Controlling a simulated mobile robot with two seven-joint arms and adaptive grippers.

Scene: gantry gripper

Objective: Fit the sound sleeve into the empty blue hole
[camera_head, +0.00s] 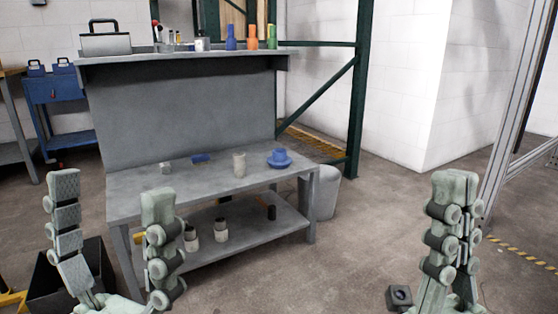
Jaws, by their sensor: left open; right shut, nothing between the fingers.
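A blue flanged part (279,158) stands upright at the right end of the grey workbench top; whether its hole is empty cannot be seen. Left of it stands a beige-grey cylinder (239,165). Further left lie a small dark blue cylinder (200,158) on its side and a small silver piece (165,168). I cannot tell which of these is the sound sleeve, nor see any damage. My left gripper (110,188) is open and empty, in front of the bench's left end. My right gripper (455,182) is shut and empty, well to the right of the bench.
The bench's upper shelf (180,54) holds a toolbox (105,40) and several bottles. The lower shelf (215,245) holds jars and a dark cylinder (271,212). A black bin (45,280) stands on the floor behind my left gripper.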

